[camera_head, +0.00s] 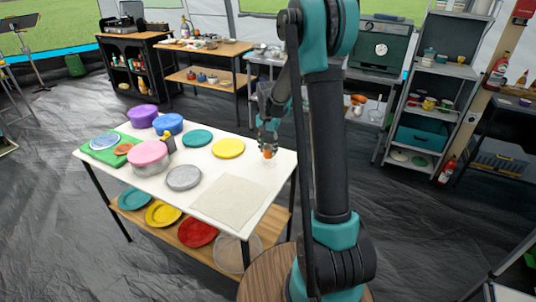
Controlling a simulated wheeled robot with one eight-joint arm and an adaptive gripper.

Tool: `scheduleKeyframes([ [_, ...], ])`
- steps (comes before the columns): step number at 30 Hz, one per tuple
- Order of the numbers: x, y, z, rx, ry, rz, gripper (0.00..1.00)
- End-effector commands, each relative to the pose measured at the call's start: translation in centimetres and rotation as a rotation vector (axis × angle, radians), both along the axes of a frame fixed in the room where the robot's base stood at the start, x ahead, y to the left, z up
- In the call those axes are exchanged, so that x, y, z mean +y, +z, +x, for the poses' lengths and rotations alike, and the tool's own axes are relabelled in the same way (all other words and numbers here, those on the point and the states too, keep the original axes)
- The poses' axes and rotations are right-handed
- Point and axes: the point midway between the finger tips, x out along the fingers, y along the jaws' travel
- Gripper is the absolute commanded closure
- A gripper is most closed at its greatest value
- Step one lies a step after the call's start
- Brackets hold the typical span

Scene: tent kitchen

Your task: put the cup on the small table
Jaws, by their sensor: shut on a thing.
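My gripper (268,151) is over the right part of the white-topped table (228,200), near its back right edge. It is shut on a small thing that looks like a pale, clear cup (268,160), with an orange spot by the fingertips. The cup is too small and faint to show clearly, and I cannot tell whether it touches the tabletop. A round wooden top (262,279), which may be the small table, stands at the bottom, right in front of me. My arm hides its right part.
The white table holds a pink pot (149,156), purple and blue pots, a grey plate (184,178), a yellow plate (228,148) and a teal plate. Colored plates lie on its lower shelf. A metal shelf (440,95) stands at the right. The visible part of the round top is clear.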

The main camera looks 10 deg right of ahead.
Motion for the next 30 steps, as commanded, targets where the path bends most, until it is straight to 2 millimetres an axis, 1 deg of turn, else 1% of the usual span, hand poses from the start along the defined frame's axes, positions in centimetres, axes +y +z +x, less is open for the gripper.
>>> scheduleKeyframes([
  [3,0.0,-1.7,0.1,0.000,0.000,0.000,0.88],
  [6,0.0,-2.7,0.1,0.000,0.000,0.000,0.88],
  [17,0.0,-3.1,0.0,0.000,0.000,0.000,0.88],
  [18,0.0,-3.1,0.0,0.000,0.000,0.000,0.59],
  [21,0.0,-3.1,0.0,0.000,0.000,0.000,0.46],
  [23,0.0,-3.1,0.0,0.000,0.000,0.000,0.39],
  [30,0.0,-3.1,0.0,0.000,0.000,0.000,0.39],
])
